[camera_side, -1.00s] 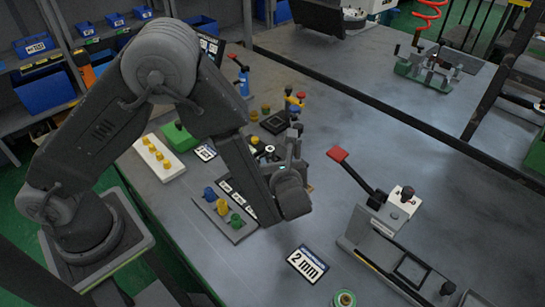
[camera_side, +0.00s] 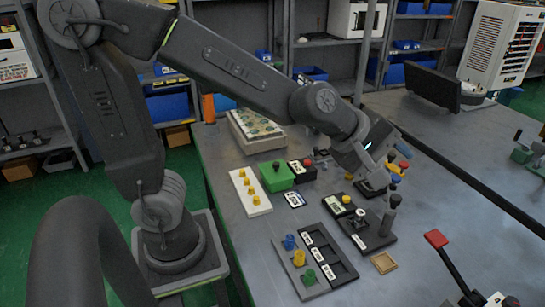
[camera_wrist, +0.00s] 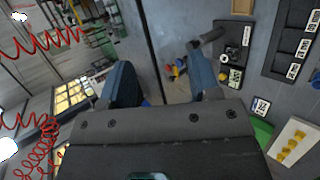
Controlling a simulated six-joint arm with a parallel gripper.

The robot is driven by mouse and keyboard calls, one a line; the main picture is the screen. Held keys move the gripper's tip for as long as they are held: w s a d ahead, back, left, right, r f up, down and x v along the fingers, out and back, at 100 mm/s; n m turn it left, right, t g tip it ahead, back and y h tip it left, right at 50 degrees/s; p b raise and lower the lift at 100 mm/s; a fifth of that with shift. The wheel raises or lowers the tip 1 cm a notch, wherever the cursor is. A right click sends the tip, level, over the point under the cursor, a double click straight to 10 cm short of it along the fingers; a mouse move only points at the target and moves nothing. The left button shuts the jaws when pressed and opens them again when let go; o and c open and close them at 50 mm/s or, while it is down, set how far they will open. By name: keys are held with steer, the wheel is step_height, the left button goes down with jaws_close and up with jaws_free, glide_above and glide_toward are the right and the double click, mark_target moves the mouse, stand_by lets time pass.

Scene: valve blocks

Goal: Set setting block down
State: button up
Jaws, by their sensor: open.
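My gripper (camera_side: 378,158) hangs above the back of the bench in the side view, over a small dark block (camera_side: 371,189). In the wrist view its two blue-grey fingers stand apart with nothing held between them, so my gripper (camera_wrist: 163,80) is open. I cannot tell for certain which piece is the setting block. A black fixture plate (camera_side: 384,240) with a labelled block (camera_side: 340,204) and a dark post (camera_side: 389,217) stands in front of the gripper. The fixture also shows in the wrist view (camera_wrist: 236,50), right of the fingers.
A black tray (camera_side: 325,257) with labelled compartments lies beside a grey board with coloured knobs (camera_side: 301,268). A white strip with yellow knobs (camera_side: 250,193) and a green box (camera_side: 276,176) are left. A tan square (camera_side: 384,263) lies right. A red-handled lever (camera_side: 437,240) stands front right.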

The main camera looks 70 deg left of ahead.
steer(key=s+a+m+g+y, duration=0.1)
steer(key=s+a+m+g, duration=0.1)
steer(key=s+a+m, duration=0.3)
steer(key=s+a+f+m+g+y, duration=0.1)
steer(key=s+a+m, duration=0.4)
steer(key=s+m, duration=0.6)
steer(key=shift+s+g+y, duration=0.45)
steer(key=shift+g+y, duration=0.05)
steer(key=shift+y, duration=0.2)
